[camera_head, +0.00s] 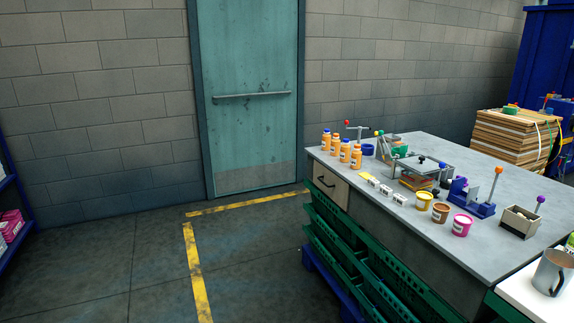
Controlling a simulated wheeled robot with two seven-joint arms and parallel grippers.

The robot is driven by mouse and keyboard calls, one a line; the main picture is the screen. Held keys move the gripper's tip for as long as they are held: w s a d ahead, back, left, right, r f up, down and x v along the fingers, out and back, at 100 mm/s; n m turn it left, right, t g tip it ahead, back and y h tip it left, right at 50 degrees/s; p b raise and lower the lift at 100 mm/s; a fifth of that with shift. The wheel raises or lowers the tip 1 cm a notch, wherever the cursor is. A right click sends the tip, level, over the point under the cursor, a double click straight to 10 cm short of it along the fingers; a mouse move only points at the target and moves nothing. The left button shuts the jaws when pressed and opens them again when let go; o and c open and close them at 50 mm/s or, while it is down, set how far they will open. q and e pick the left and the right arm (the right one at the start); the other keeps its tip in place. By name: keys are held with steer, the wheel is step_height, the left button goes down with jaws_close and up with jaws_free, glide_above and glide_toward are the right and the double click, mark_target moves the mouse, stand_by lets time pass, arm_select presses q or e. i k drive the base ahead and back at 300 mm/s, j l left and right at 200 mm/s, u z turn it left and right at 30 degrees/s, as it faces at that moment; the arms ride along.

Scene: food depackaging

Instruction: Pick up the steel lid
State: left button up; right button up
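A flat grey metal plate with a small black knob (432,166) is on the grey workbench (352,145), above a brown and yellow stack (415,183). It looks like the steel lid, but it is small in the picture and I cannot be sure. Neither of my grippers is in view. The bench stands to the right, some way off.
Orange bottles (345,152), tubs (440,212), a blue fixture (472,197) and a small box (520,221) crowd the bench. Green crates (345,255) line its front. A grey metal mug (551,273) is at lower right. Floor (100,270) at left is clear.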

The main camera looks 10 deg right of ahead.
mark_target(422, 164)
steer(key=i+z, duration=0.45)
steer(key=i+j+z, duration=0.2)
steer(key=z, duration=0.25)
steer(key=i+j+z, duration=0.25)
steer(key=z, duration=0.2)
steer(key=i+j+z, duration=0.2)
steer(key=j+z, duration=0.2)
